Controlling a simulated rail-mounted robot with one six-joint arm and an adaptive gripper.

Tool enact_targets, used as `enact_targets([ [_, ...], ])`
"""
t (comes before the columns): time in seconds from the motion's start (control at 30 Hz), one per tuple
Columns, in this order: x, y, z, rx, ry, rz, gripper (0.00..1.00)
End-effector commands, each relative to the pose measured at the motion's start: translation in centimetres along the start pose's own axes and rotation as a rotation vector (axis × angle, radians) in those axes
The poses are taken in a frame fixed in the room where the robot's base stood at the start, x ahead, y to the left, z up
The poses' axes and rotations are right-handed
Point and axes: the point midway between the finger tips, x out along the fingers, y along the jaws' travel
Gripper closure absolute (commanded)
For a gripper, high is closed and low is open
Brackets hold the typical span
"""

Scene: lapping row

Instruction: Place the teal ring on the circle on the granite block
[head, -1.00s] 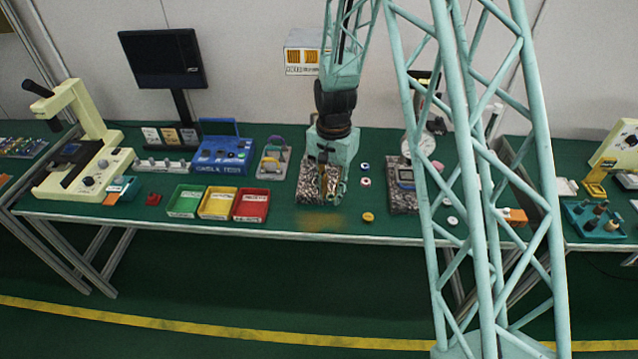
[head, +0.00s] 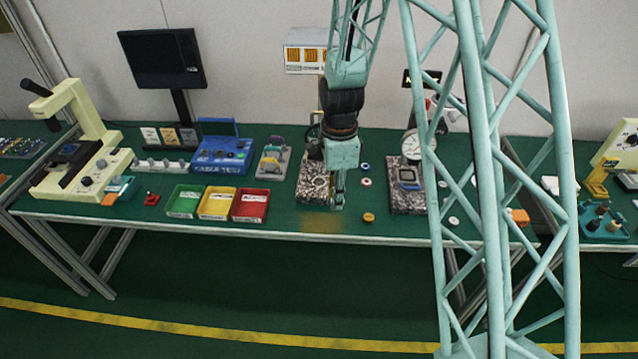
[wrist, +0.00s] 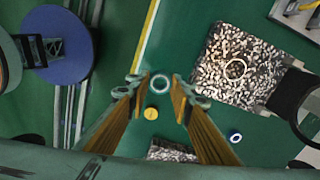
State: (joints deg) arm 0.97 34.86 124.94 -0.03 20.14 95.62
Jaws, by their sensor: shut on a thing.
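My gripper (wrist: 160,92) is shut on the teal ring (wrist: 160,84), which shows pale and round between the fingertips in the wrist view. The speckled granite block (wrist: 215,85) lies to the upper right there, with the pale circle (wrist: 236,69) bare on its top. The held ring appears off to the left of the block in that view. In the head view my gripper (head: 338,205) hangs in front of the right part of the granite block (head: 311,190). The circle and the ring cannot be made out there.
A yellow ring (head: 368,217) and a blue ring (head: 364,166) lie on the green table right of the block. A second granite block (head: 404,204) with a dial gauge (head: 413,146) stands further right. Red (head: 250,205), yellow and green bins stand left.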

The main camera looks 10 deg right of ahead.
Motion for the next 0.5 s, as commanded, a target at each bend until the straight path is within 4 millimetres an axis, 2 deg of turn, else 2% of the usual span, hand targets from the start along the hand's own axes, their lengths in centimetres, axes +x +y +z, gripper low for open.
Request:
enact_targets([
  [0.2,-0.06,0.23,-0.07,0.068,0.0,0.0,0.88],
  [0.5,-0.08,0.24,-0.08,0.074,0.0,0.0,0.88],
])
